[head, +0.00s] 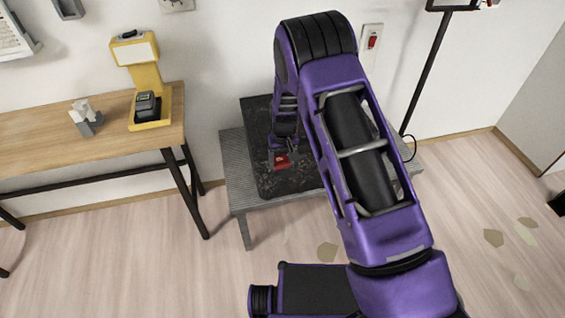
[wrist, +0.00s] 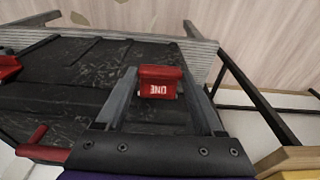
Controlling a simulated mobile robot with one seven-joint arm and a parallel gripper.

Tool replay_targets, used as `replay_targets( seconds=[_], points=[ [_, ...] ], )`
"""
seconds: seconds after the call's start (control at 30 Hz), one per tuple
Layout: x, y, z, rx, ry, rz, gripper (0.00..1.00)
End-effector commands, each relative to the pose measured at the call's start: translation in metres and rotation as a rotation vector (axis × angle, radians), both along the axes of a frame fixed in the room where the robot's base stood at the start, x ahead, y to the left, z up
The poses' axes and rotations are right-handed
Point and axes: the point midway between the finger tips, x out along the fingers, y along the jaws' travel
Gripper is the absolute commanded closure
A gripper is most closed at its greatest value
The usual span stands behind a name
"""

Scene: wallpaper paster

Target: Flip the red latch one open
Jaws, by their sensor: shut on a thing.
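The red latch marked "ONE" (wrist: 158,82) sits on the black, scuffed case (wrist: 85,62), near its edge in the wrist view. My gripper (wrist: 160,90) has one finger on each side of the latch and is shut on it. In the head view the red latch (head: 281,162) shows small, below my gripper (head: 284,157). The case (head: 257,120) lies flat on a grey ribbed table. My arm hides the right part of the case in the head view.
Another red part (wrist: 8,68) and a red handle (wrist: 45,146) show at the left in the wrist view. The grey table (head: 235,175) stands against the wall. A wooden table (head: 60,145) with a yellow device (head: 146,85) stands to the left.

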Motion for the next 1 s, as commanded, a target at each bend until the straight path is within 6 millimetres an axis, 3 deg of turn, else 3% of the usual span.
replay_targets(
  seconds=[0.67, 0.7, 0.87, 1.0],
  points=[
    [0.0014, 0.0005, 0.0018, -0.018, 0.062, 0.001, 0.86],
    [0.0014, 0.0005, 0.0018, -0.018, 0.061, 0.001, 0.27],
    [0.0015, 0.0005, 0.0018, -0.018, 0.061, 0.001, 0.00],
    [0.0017, 0.0006, 0.0020, -0.017, 0.061, 0.001, 0.00]
  ],
)
